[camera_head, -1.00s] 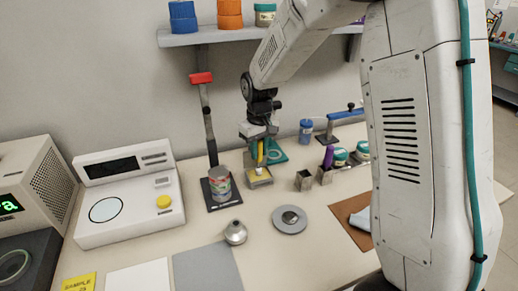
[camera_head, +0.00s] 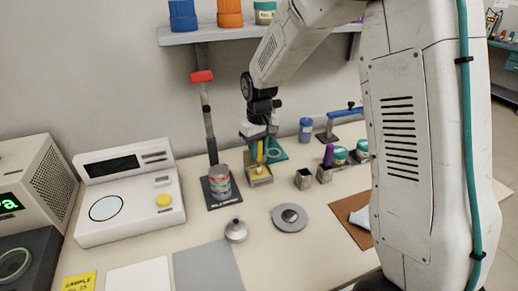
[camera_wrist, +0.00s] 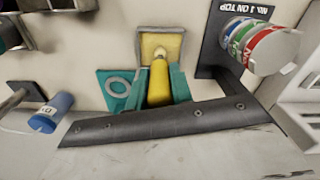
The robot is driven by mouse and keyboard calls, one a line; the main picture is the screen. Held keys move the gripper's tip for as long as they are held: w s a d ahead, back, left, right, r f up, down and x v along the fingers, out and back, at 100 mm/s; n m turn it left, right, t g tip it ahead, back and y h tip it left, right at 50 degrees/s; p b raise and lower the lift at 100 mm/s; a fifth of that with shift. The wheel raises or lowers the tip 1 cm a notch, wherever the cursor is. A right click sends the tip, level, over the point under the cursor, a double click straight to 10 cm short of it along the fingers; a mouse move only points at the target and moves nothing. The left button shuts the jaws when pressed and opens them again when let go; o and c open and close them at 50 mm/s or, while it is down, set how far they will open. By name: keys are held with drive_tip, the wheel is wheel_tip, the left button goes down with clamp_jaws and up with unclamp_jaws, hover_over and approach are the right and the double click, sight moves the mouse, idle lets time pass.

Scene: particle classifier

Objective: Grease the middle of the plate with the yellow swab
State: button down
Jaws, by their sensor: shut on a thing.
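My gripper (camera_head: 261,150) is shut on the yellow swab (camera_wrist: 159,82), seen in the wrist view between its teal fingers. The swab points down over a small square dish (camera_head: 260,182) with a yellow inside, which also shows in the wrist view (camera_wrist: 145,47). The swab's tip is at or in the dish; I cannot tell whether it touches the bottom. The likely plate is a round grey disc (camera_head: 284,227) with a dark round middle, on the table to the right and nearer than the dish.
A striped can (camera_head: 220,184) stands on a dark stand left of the dish. A silver funnel-like piece (camera_head: 235,232) lies left of the disc. Two small metal holders (camera_head: 304,180) stand to the right. A teal piece with a ring (camera_wrist: 117,84) lies behind the dish.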

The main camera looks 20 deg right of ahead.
drive_tip(key=shift+r, duration=3.45)
